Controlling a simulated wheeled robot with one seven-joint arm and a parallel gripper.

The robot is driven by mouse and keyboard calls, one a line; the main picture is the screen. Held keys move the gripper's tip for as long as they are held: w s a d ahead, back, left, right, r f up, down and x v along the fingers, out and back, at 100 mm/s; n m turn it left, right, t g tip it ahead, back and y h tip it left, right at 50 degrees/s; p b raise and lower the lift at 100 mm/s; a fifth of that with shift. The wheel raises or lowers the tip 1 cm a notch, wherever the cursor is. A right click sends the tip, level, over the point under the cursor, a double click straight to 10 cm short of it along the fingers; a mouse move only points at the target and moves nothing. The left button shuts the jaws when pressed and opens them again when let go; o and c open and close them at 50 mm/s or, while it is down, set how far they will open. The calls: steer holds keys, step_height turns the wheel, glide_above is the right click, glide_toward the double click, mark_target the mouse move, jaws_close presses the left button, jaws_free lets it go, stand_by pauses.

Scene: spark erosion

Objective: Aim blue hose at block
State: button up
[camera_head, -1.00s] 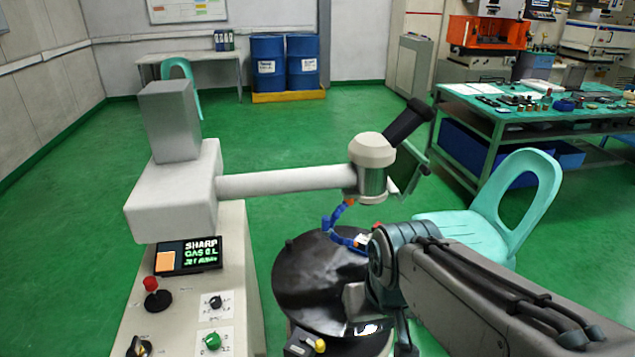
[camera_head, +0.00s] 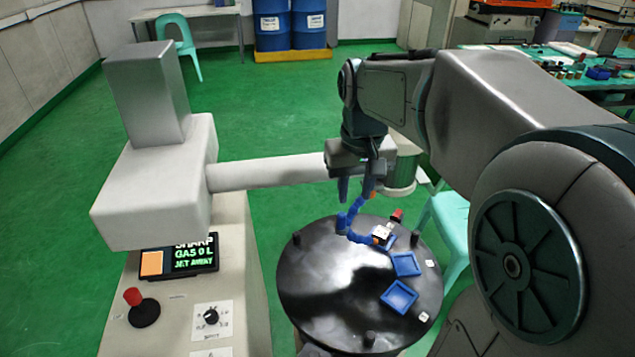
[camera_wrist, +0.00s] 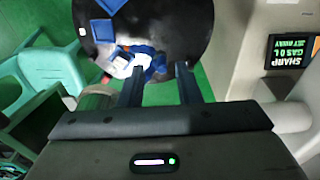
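The blue segmented hose (camera_head: 346,226) hangs below the machine head and bends low over the round black table. Its lower end is close to a small pale block (camera_head: 382,235); the exact aim of the tip is too small to tell. In the wrist view the hose (camera_wrist: 158,62) shows just beyond and between the fingertips. My gripper (camera_head: 358,194) points down above the hose, its two fingers apart. The fingers also show spread in the wrist view (camera_wrist: 160,72), with nothing visibly clamped. My wrist hides part of the machine head.
Two blue square trays (camera_head: 399,297) lie on the black table (camera_head: 310,300). The machine's white horizontal arm (camera_head: 265,172) runs just behind my gripper. The control panel (camera_head: 180,257) stands left, a turquoise chair (camera_head: 452,225) right. Short dark posts stand around the table rim.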

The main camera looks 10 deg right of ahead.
steer(key=g+b, duration=0.1)
glide_toward(341, 214)
step_height(341, 214, down, 9)
steer(key=shift+w+d+f+b, duration=0.15)
steer(key=shift+d+b, duration=0.05)
steer(key=shift+b, duration=0.2)
jaws_close()
steer(key=shift+a, duration=0.15)
